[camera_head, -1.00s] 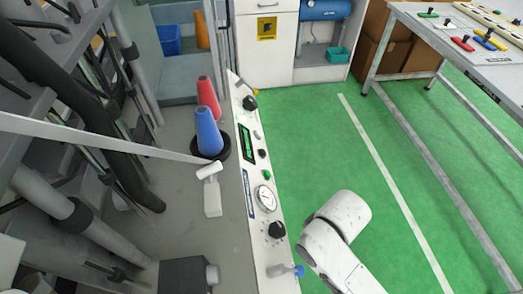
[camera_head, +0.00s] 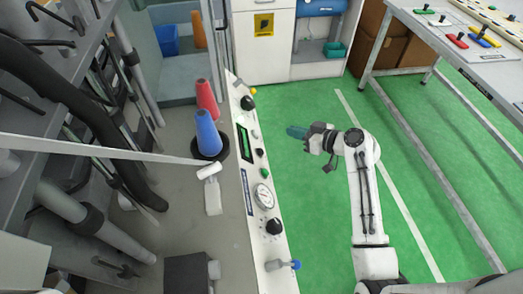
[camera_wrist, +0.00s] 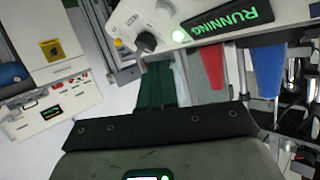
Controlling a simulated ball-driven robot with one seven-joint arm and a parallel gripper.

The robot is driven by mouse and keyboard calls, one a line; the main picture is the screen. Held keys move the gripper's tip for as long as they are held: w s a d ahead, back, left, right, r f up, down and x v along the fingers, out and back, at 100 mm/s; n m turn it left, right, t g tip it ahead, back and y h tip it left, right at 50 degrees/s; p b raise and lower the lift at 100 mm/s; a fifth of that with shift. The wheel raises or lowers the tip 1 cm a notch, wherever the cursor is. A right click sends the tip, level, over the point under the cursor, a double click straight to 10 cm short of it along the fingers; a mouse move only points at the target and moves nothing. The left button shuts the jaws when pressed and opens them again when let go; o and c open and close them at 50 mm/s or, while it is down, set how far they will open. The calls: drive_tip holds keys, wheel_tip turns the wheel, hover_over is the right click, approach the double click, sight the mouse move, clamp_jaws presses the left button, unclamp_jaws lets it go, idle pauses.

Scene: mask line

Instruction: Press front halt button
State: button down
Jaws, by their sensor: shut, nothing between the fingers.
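The control panel (camera_head: 247,196) is a long white strip along the machine's edge. No button is readably marked as the halt button; small ones include a dark one (camera_head: 259,151) and a green one (camera_head: 264,173).
Red (camera_head: 207,98) and blue (camera_head: 207,133) cones stand on the machine left of the panel. A blue-tipped lever (camera_head: 294,265) sticks out at the panel's near end. A workbench (camera_head: 455,55) stands at upper right. Green floor right of the panel is clear.

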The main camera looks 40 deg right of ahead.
sight(260, 152)
idle(0.3)
drive_tip(key=w+a+f+b, duration=0.2)
drive_tip(key=w+a+f, duration=0.1)
drive_tip(key=a+f, duration=0.2)
drive_tip(key=shift+w+a+f+b, duration=0.3)
drive_tip(key=shift+w+f+b, duration=0.05)
drive_tip(key=shift+w, duration=0.05)
idle(2.1)
drive_tip(key=shift+w+a+f+b, duration=0.2)
drive_tip(key=shift+a+f+b, duration=0.05)
drive_tip(key=shift+a+b, duration=0.1)
drive_tip(key=shift+w+a+f, duration=0.15)
drive_tip(key=shift+a+f, duration=0.1)
drive_tip(key=shift+f, duration=0.05)
idle(1.0)
drive_tip(key=shift+s+d+r, duration=0.35)
drive_tip(key=shift+d+r, duration=0.15)
drive_tip(key=shift+r, duration=0.05)
drive_tip(key=shift+d+r, duration=0.1)
